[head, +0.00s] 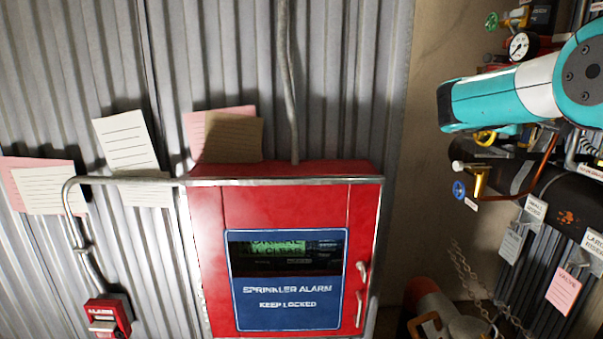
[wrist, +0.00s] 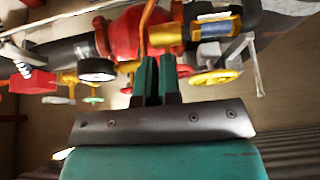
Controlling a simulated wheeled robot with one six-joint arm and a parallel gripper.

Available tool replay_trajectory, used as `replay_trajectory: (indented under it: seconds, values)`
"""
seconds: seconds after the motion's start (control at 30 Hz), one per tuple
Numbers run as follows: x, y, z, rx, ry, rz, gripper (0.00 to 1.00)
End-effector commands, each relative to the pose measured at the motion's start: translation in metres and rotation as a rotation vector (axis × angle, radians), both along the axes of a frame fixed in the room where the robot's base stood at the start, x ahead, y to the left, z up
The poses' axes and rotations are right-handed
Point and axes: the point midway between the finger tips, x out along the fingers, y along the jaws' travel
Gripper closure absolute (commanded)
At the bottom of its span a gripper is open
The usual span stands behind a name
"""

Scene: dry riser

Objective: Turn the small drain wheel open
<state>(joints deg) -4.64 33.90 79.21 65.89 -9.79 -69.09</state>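Several small handwheels show, and I cannot tell for certain which is the drain wheel. In the head view a blue wheel (head: 458,190) sits on a brass valve at the dark pipe's left end. A yellow wheel (head: 485,138) is above it, partly behind my arm, and a green wheel (head: 492,20) is at the top. In the wrist view a yellow wheel (wrist: 215,77) is right of my gripper (wrist: 157,58), and a green one (wrist: 93,100) is left. My gripper's fingers are close together with nothing clearly between them. Their contact with the orange lever (wrist: 147,28) behind is unclear.
Gauges (head: 522,45), pipes and hanging tags (head: 564,290) crowd the right side. A red alarm cabinet (head: 290,205) stands at centre against corrugated metal. In the wrist view a red valve body (wrist: 125,32) and a gauge (wrist: 97,70) are close to the fingers.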

Motion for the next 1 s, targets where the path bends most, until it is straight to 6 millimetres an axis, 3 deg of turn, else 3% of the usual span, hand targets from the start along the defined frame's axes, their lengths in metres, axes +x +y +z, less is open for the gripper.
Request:
replay_trajectory:
  seconds: [0.43, 0.8, 1.0]
  values:
    - [-0.009, -0.001, 0.004, -0.002, -0.005, -0.005, 1.00]
    - [-0.009, 0.044, 0.004, -0.001, -0.003, 0.003, 1.00]
    - [-0.009, 0.059, 0.004, -0.001, -0.002, 0.001, 1.00]
